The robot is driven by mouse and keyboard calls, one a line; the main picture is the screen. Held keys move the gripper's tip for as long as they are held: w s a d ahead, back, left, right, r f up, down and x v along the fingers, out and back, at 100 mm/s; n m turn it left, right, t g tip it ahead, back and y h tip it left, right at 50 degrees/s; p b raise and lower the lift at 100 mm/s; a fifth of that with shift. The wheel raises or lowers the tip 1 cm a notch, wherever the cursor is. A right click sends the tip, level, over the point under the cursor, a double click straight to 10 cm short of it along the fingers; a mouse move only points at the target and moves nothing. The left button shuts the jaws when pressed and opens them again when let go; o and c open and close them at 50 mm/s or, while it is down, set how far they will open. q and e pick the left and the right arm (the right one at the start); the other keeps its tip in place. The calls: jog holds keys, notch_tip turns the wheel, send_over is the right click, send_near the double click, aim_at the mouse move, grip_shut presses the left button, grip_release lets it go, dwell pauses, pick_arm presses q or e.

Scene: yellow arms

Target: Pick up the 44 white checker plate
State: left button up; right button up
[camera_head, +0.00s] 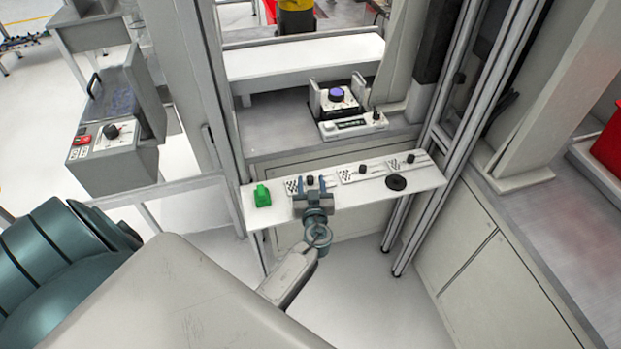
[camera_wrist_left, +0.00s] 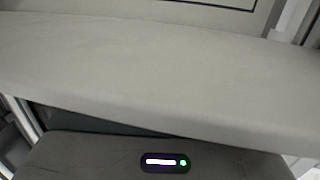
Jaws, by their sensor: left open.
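Three white plates with black checker patterns and black knobs lie in a row on a narrow white shelf (camera_head: 345,205) in the head view: a left plate (camera_head: 291,186), a middle plate (camera_head: 349,175) and a right plate (camera_head: 421,160). Their numbers are too small to read. My left gripper (camera_head: 312,184) is open at the left plate, its fingers on either side of the black knob in the picture. It partly hides that plate. I cannot tell whether it touches. The left wrist view shows a pale board surface and edge (camera_wrist_left: 160,75), no plate. My right gripper is not in view.
A green block (camera_head: 262,196) sits at the shelf's left end, close to the gripper. A black disc (camera_head: 396,183) lies toward the right end. Behind is a bench with a blue-knobbed device (camera_head: 337,95). Metal posts (camera_head: 433,140) stand at the right.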

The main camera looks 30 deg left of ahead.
pick_arm(q)
jog(key=shift+x, duration=1.3)
grip_shut()
jog(key=shift+r, duration=0.1)
